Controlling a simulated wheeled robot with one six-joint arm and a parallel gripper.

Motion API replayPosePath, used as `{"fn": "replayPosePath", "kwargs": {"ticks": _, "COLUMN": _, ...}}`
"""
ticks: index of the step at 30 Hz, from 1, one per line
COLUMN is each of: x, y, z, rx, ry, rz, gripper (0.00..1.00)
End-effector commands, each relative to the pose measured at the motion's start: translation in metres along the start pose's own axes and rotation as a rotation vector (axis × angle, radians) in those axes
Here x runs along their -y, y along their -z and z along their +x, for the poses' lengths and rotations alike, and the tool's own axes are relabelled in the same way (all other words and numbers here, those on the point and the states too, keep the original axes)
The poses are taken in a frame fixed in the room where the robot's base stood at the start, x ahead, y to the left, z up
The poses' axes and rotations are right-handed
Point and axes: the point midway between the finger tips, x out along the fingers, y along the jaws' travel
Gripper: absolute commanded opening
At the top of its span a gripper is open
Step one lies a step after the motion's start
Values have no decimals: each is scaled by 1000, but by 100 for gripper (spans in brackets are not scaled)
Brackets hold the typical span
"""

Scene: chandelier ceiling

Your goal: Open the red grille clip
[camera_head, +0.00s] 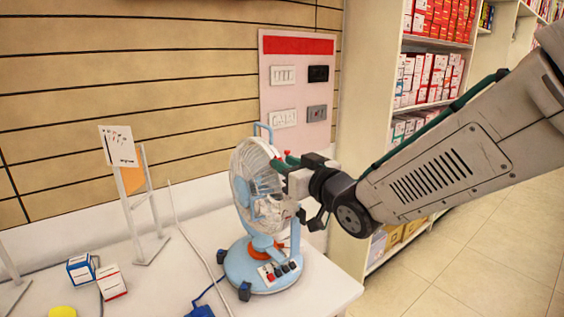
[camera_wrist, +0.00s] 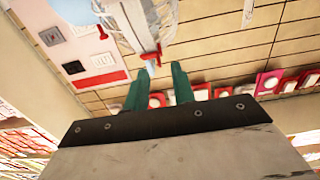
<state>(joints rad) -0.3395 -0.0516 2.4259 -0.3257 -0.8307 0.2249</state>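A light-blue desk fan (camera_head: 262,262) with a clear grille (camera_head: 250,170) stands upright on the white table. A small red clip (camera_head: 288,154) shows at the grille's upper right edge, close to my gripper (camera_head: 282,163). In the wrist view, a red clip (camera_wrist: 158,50) on the grille rim lies just beyond my green fingertips (camera_wrist: 160,72). The fingers are apart with a gap between them and nothing held. I cannot tell whether a finger touches the clip. Another small red piece (camera_wrist: 102,32) shows farther left on the rim.
The white table (camera_head: 190,250) holds small boxes (camera_head: 112,282), a yellow object (camera_head: 62,311), a blue plug (camera_head: 200,311) with a cable, and a sign stand (camera_head: 140,210). A switch panel (camera_head: 297,95) hangs on the wall behind. Stocked shelves (camera_head: 425,75) stand at right.

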Motion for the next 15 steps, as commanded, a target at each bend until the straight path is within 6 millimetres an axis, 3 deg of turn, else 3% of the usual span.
{"fn": "replayPosePath", "kwargs": {"ticks": 6, "x": 0, "y": 0, "z": 20, "rx": 0, "ry": 1, "rz": -1, "gripper": 25}}
{"fn": "replayPosePath", "kwargs": {"ticks": 14, "x": 0, "y": 0, "z": 21, "rx": 0, "ry": 0, "rz": -1, "gripper": 25}}
{"fn": "replayPosePath", "kwargs": {"ticks": 15, "x": 0, "y": 0, "z": 21, "rx": 0, "ry": 0, "rz": -1, "gripper": 20}}
